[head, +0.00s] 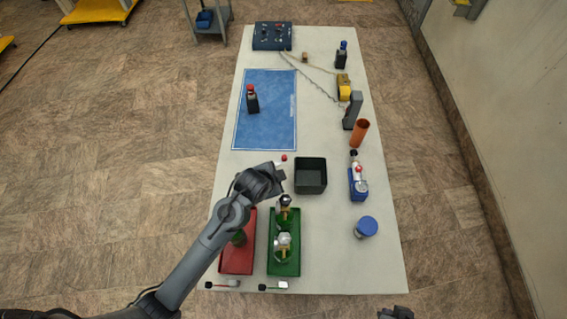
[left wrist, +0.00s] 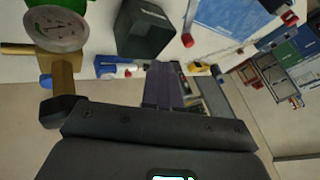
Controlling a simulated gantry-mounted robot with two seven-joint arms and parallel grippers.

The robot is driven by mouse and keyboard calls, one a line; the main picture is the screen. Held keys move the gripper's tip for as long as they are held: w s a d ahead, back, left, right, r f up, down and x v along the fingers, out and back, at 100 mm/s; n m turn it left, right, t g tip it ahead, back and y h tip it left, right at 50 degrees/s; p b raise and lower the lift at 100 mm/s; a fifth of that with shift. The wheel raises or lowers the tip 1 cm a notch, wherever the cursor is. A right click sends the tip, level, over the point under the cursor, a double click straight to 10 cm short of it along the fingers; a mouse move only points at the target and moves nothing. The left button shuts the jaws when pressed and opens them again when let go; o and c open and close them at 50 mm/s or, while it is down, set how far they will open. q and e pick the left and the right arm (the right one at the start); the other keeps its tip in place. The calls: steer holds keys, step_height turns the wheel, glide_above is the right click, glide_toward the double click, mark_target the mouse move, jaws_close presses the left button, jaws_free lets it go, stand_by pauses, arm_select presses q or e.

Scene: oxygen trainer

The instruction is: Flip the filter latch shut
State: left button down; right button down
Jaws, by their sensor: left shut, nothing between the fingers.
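A blue unit (head: 357,188) with a pale round part and a red spot on it stands at the right side of the table. It may carry the filter latch, but no latch can be made out at this size. A small blue and white body, likely this unit, shows in the left wrist view (left wrist: 114,66), beyond my fingers. My left gripper (head: 281,171) is shut and empty, above the table left of the dark bin and well apart from the blue unit. Its fingers also show in the left wrist view (left wrist: 165,84).
A dark open bin (head: 311,187) stands between my left gripper and the blue unit. A green tray (head: 290,268) with gauge fittings and a red tray (head: 230,264) are at the near end. A blue lidded jar (head: 366,227) and an orange cup (head: 359,132) flank the unit.

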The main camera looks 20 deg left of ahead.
arm_select(q)
steer(key=w+a+f, duration=0.1)
steer(key=w+f, duration=0.6)
steer(key=w, duration=0.1)
steer(key=shift+w+a+p, duration=0.35)
steer(key=shift+p, duration=0.05)
steer(key=shift+f, duration=0.1)
steer(key=shift+a, duration=0.1)
